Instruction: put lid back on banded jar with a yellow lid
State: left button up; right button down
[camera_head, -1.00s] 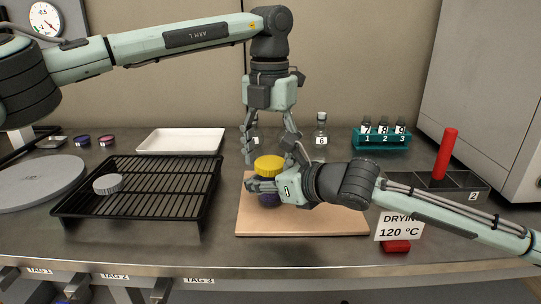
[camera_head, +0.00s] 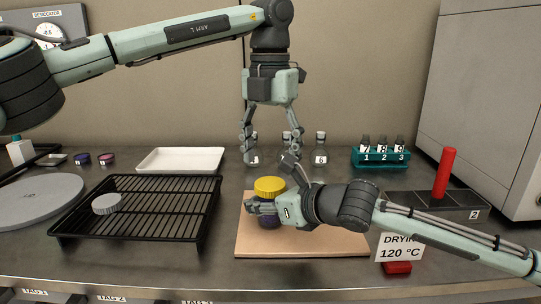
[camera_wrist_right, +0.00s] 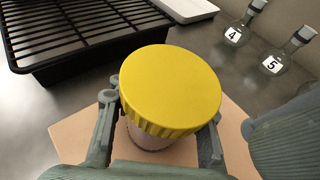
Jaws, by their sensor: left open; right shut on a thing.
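In the right wrist view the lid (camera_wrist_right: 170,88) covers the jar's mouth, with a finger on each side and a pale strip of jar (camera_wrist_right: 150,138) below. My left gripper (camera_head: 270,147) is open and empty, pointing down above the lid and apart from it.
A black wire rack (camera_head: 150,208) with a grey lid (camera_head: 107,203) lies left of the tan board (camera_head: 300,240). Behind are a white tray (camera_head: 180,159), small flasks (camera_head: 320,150) and a teal vial rack (camera_head: 381,157). A red post (camera_head: 444,172) stands at right.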

aim_at(270, 183)
pick_arm(q)
notch_tip(270, 183, up, 2)
jog(key=n, duration=0.8)
jog(key=r+n, duration=0.1)
jog(key=n, duration=0.1)
jog(key=shift+r, duration=0.2)
jog(key=shift+f, duration=0.1)
jog(key=shift+f, duration=3.9)
jog(key=shift+c, duration=0.3)
jog(key=c, duration=1.1)
jog(key=m, duration=0.5)
jog(key=shift+c, duration=0.3)
jog(key=m, duration=0.4)
jog(key=shift+m, duration=0.3)
